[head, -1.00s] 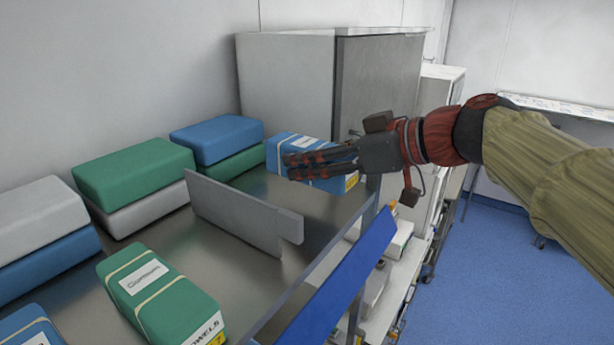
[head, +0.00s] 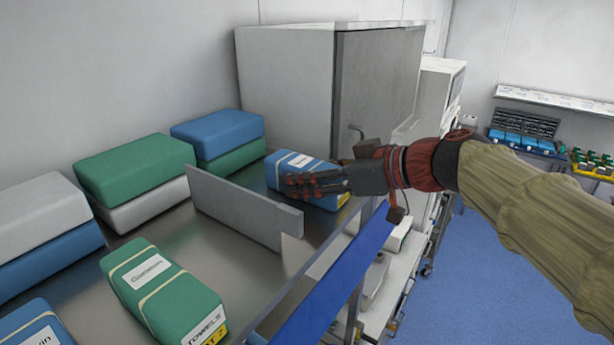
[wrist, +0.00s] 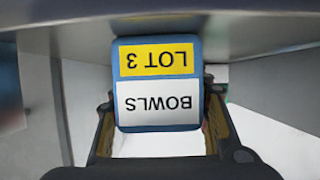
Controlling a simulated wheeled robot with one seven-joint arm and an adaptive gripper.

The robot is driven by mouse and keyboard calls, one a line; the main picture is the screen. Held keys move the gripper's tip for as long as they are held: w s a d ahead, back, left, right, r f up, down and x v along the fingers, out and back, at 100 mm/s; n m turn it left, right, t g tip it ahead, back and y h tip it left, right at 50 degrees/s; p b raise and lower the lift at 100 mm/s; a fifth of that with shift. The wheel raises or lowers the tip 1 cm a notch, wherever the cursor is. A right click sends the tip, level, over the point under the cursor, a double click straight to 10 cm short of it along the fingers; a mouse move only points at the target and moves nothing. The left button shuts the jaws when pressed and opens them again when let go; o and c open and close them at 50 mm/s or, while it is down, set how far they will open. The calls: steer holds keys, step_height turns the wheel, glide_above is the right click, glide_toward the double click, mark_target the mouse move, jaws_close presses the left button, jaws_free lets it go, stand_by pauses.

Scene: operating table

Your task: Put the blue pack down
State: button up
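The blue pack (head: 296,163) is at the far right of the metal shelf (head: 240,262), right of the grey divider. It has a white label and a pale band. My gripper (head: 318,186) reaches in from the right, with its fingers along the pack's near side. In the wrist view the pack's end (wrist: 158,84) reads "BOWLS" and "LOT 3", upside down, and sits between the two fingers (wrist: 160,135), which look closed on its sides. The pack is at or just above the shelf surface; I cannot tell whether it touches.
The grey divider (head: 240,208) stands left of the pack. Blue and green packs (head: 217,134) are stacked behind it. A green towels pack (head: 160,293) lies at the front left. A grey cabinet (head: 375,90) stands behind. A blue strip (head: 335,280) runs along the shelf's front edge.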

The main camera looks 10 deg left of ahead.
steer(key=o, duration=0.4)
steer(key=shift+c, duration=0.2)
steer(key=shift+r, duration=0.2)
steer(key=b+v, duration=0.1)
steer(key=v, duration=1.1)
steer(key=shift+b, duration=0.4)
